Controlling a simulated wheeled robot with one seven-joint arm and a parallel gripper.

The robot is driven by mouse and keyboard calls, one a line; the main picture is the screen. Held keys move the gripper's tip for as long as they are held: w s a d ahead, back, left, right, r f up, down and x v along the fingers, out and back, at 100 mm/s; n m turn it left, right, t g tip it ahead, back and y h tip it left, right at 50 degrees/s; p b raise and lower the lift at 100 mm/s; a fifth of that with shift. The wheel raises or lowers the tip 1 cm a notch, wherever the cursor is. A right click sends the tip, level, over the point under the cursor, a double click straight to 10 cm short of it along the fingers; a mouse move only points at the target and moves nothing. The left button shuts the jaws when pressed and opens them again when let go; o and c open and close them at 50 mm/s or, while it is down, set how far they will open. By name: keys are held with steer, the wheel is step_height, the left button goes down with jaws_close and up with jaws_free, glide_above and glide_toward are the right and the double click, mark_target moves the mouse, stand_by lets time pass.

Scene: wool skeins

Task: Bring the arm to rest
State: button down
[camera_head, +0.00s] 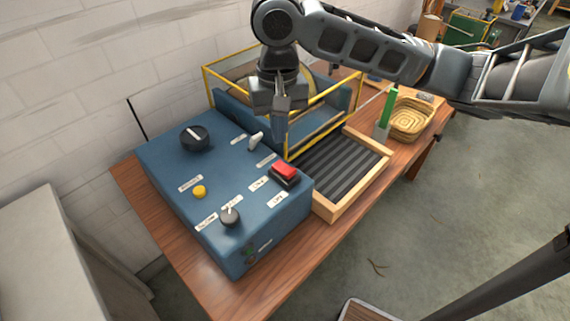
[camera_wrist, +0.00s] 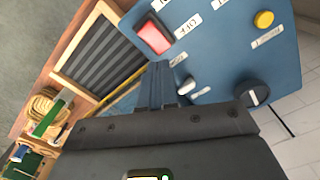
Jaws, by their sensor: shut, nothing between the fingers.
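My gripper (camera_head: 281,118) hangs from the arm above the back right part of the blue control box (camera_head: 163,160), pointing down. Its fingers are together with nothing between them. In the wrist view the shut fingers (camera_wrist: 157,75) point toward the box, with the red button (camera_wrist: 155,36) just beyond and to their left. In the head view the red button (camera_head: 284,169) is in front of the gripper, and a small light toggle (camera_head: 255,141) is to its left. I cannot tell the exact height of the fingertips over the box.
A yellow-framed guard (camera_head: 215,86) stands just behind the gripper. A wooden tray with black ribs (camera_head: 334,167) is to the right, then a green post (camera_head: 387,108) and a wicker basket (camera_head: 428,119) on the wooden table (camera_head: 165,225). A white wall (camera_head: 60,90) is at left. Open floor (camera_head: 460,200) lies right.

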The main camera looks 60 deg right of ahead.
stand_by(0.3)
steer(key=w+a+r+t+y, duration=0.3)
steer(key=w+a+r+t, duration=0.15)
steer(key=a, duration=0.55)
steer(key=w+a+r+n+t+y, duration=0.1)
steer(key=w+a+r+t+y, duration=0.3)
steer(key=a, duration=0.6)
steer(key=w+a+r+t+y, duration=0.25)
steer(key=w+a+t, duration=0.3)
steer(key=a, duration=0.45)
steer(key=s+d+f+m+t+h, duration=0.1)
steer(key=s+f+h, duration=0.4)
steer(key=s, duration=0.4)
steer(key=s+d+f+m+t+h, duration=0.15)
steer(key=s+f+h, duration=0.25)
steer(key=s+f, duration=0.4)
steer(key=s+d+n+g, duration=0.1)
steer(key=s+d+n, duration=0.3)
steer(key=s, duration=0.6)
steer(key=s+d+n, duration=0.4)
steer(key=s+n, duration=0.2)
steer(key=s, duration=0.4)
steer(key=shift+s+d+n+g, duration=0.3)
steer(key=shift+n+g, duration=0.05)
steer(key=shift+f+h, duration=0.1)
steer(key=shift+h, duration=0.15)
